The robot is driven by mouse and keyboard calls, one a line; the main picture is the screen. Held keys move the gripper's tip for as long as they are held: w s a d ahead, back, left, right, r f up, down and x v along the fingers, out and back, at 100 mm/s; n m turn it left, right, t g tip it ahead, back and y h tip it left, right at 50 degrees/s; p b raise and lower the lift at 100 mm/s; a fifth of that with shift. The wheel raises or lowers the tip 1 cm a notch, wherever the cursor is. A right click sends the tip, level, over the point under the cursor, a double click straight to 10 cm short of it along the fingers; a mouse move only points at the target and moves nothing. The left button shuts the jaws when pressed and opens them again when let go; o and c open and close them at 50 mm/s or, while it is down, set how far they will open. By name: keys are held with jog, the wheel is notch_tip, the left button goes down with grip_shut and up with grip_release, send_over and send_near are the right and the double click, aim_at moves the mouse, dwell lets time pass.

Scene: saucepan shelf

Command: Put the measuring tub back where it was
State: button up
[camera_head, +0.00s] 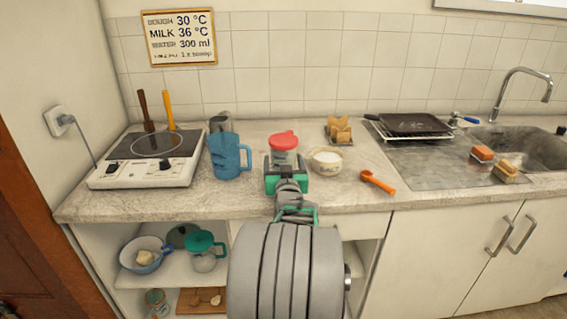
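A clear tub with a red lid (284,140), probably the measuring tub, is upright over the worktop, in the middle of the head view. My gripper (286,170) is at its lower part, with green-and-dark fingers apart on the left and right. The gripper hides the tub's base, so I cannot tell whether the fingers press on it or whether it rests on the worktop. Another clear container with a teal lid (204,252) stands on the shelf below.
A blue jug (229,158) stands close left, a bowl (326,160) close right. A hotplate (148,158) is further left. An orange scoop (378,181) lies right. My arm hides the shelf's middle.

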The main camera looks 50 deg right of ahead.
jog(key=shift+o, duration=0.6)
jog(key=shift+r, duration=0.1)
jog(key=shift+s+a, duration=0.1)
jog(key=v, duration=1.1)
jog(key=shift+s+a, duration=0.25)
jog(key=shift+a, duration=0.05)
